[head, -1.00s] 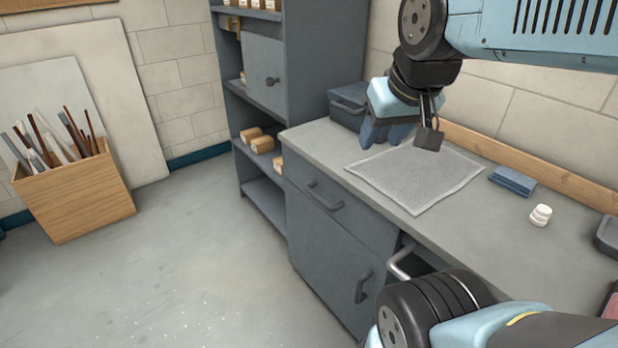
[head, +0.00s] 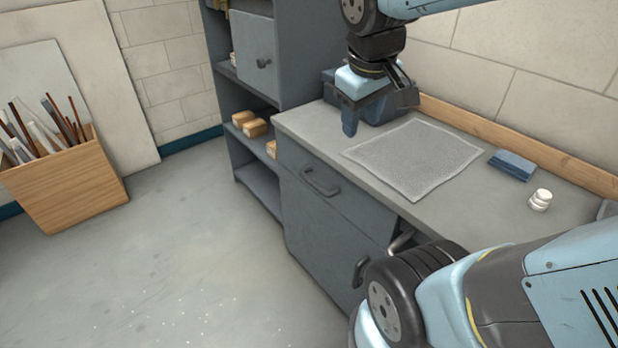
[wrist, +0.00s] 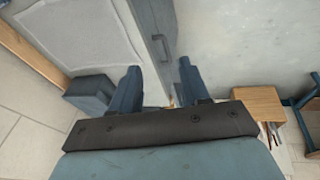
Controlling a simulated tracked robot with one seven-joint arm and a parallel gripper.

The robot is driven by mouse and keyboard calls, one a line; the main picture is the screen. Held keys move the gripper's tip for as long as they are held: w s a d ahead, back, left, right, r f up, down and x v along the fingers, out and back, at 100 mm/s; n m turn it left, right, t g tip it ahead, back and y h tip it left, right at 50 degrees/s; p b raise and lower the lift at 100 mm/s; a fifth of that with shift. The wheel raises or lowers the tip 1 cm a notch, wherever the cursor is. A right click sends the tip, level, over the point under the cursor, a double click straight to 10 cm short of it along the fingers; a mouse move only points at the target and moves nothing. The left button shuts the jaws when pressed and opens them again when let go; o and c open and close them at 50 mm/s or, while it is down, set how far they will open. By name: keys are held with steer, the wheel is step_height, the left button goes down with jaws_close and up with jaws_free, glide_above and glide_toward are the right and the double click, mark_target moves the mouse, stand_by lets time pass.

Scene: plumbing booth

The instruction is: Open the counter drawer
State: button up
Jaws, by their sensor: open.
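The counter drawer (head: 345,212) is a dark grey front just under the grey countertop, and it looks shut. Its dark bar handle (head: 320,184) is bare in the head view. My gripper (head: 379,112) is above the far left end of the countertop, higher than the handle and apart from it. Its two dark blue fingers are spread and empty. In the wrist view my gripper (wrist: 158,69) points toward the counter's front edge, and the handle (wrist: 160,45) shows between and beyond the fingertips.
A grey mat (head: 415,158), a blue folded cloth (head: 512,165) and a white stacked piece (head: 540,200) lie on the countertop. A dark box (head: 335,90) stands behind my gripper. A cupboard door with a handle (head: 361,270) is below the drawer. The floor in front is clear.

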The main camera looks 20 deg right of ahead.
mark_target(311, 185)
steer(key=w+a+f+n+g+h, duration=0.2)
steer(key=w+f+n+g+h, duration=0.2)
steer(key=w+f+n+h, duration=0.9)
steer(key=w+a+f+n+t, duration=0.2)
steer(key=w+a+f+n, duration=0.1)
steer(key=f+n, duration=0.45)
steer(key=w+a+f+n+t, duration=0.2)
steer(key=w+a+f+n, duration=0.15)
steer(key=f+n, duration=0.4)
steer(key=w+a+f+n+t, duration=0.2)
steer(key=a+f+n, duration=0.2)
steer(key=f+n, duration=0.4)
steer(key=shift+n, duration=0.3)
steer(key=x, duration=0.8)
steer(key=r+x, duration=0.1)
steer(key=x, duration=0.4)
steer(key=shift+w+d, duration=0.1)
steer(key=shift+w, duration=0.05)
jaws_close()
steer(key=shift+t, duration=0.3)
